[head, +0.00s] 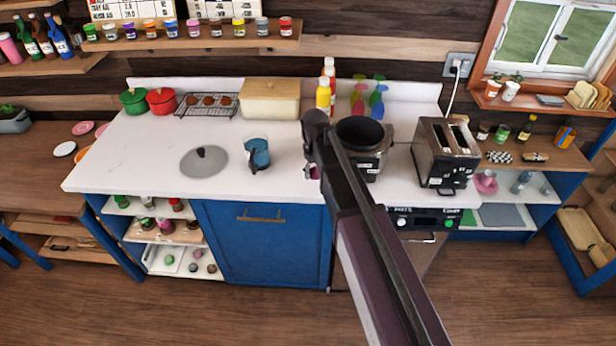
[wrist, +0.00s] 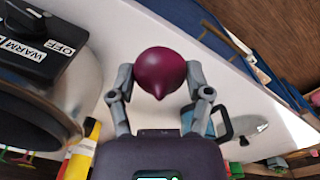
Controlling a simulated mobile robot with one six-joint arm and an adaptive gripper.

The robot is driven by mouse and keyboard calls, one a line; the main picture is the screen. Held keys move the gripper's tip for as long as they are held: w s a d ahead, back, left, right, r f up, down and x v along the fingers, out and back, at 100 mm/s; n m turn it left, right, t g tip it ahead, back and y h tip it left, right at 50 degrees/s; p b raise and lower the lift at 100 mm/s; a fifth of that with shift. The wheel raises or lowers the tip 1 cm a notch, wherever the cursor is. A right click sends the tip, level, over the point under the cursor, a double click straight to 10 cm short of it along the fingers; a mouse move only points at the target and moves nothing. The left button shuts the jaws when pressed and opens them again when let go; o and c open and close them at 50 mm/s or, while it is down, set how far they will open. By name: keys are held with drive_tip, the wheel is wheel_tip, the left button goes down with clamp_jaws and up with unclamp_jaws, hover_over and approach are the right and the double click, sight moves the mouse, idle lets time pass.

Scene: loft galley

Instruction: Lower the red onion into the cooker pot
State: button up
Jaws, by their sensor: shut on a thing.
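The red onion (wrist: 160,72) is a dark purple bulb, held between the two fingers of my gripper (wrist: 160,80) in the wrist view. In the head view my gripper (head: 312,168) hangs over the counter just left of the cooker, and only a small purple patch shows there. The cooker (head: 368,166) has a dark, open-topped pot (head: 360,130); the inside bottom is hidden. In the wrist view the cooker (wrist: 75,75) is at the left, with its WARM/OFF dial, and the onion is apart from it. A lid with a black knob (head: 204,163) lies on the counter further left.
A blue jug (head: 257,153) stands left of my gripper. A steel toaster (head: 445,155) is close right of the cooker. Yellow and white bottles (head: 324,95) stand behind. The counter's front left (head: 130,170) is clear.

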drive_tip(key=w+d+r+p, duration=0.1)
drive_tip(key=w+d+r, duration=0.1)
drive_tip(key=w, duration=0.1)
drive_tip(key=w+d+r+p, duration=0.2)
drive_tip(key=w+d, duration=0.1)
drive_tip(key=w+d+r+p, duration=0.2)
drive_tip(key=w, duration=0.1)
drive_tip(key=shift+w+d+r, duration=0.1)
drive_tip(key=shift+d, duration=0.15)
drive_tip(key=w+d, duration=0.2)
drive_tip(key=w, duration=0.1)
drive_tip(key=w+d+r+p, duration=0.1)
drive_tip(key=w+d, duration=0.2)
drive_tip(key=w+d+p, duration=0.1)
drive_tip(key=w+d, duration=0.2)
drive_tip(key=shift+w+d+r, duration=0.15)
drive_tip(key=shift+w+r, duration=0.15)
drive_tip(key=shift+w, duration=0.1)
drive_tip(key=shift+f, duration=0.15)
idle(0.4)
drive_tip(key=shift+f+b, duration=4.15)
drive_tip(key=shift+b, duration=0.05)
drive_tip(key=shift+f+b, duration=0.9)
